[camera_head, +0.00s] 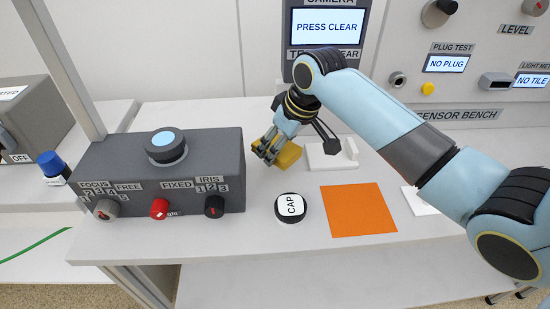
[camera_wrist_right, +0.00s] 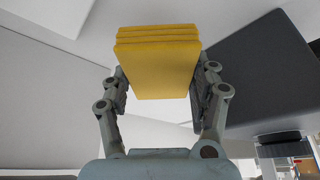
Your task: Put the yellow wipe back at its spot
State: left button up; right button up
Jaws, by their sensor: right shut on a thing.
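The yellow wipe (camera_head: 289,156) is a folded yellow block, held at table height or a little above it, to the right of the dark grey camera box. My right gripper (camera_head: 268,148) is shut on it. In the right wrist view the yellow wipe (camera_wrist_right: 157,68) sits between both fingers of the right gripper (camera_wrist_right: 160,92), with its layered edge toward the top. Whether it touches the table is hard to tell. A white tray-like holder (camera_head: 326,156) with a raised block lies just right of the wipe. My left gripper is out of view.
The grey box (camera_head: 120,165) with knobs stands left of the gripper. A round CAP disc (camera_head: 291,208) and an orange mat (camera_head: 358,211) lie in front. A white tile (camera_head: 418,201) is partly behind my right arm. A screen post (camera_head: 326,40) rises behind.

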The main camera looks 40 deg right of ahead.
aim_at(275, 168)
jog(key=shift+w+f, duration=0.3)
jog(key=shift+w, duration=0.1)
jog(key=shift+w+f, duration=0.1)
jog(key=shift+f, duration=0.15)
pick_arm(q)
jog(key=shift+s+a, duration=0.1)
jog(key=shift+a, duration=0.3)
pick_arm(e)
jog(key=shift+a+f, duration=0.1)
jog(key=shift+f, duration=1.7)
jog(key=o, duration=1)
jog(key=shift+f, duration=0.15)
jog(key=p+v, duration=0.1)
jog(key=v, duration=1.1)
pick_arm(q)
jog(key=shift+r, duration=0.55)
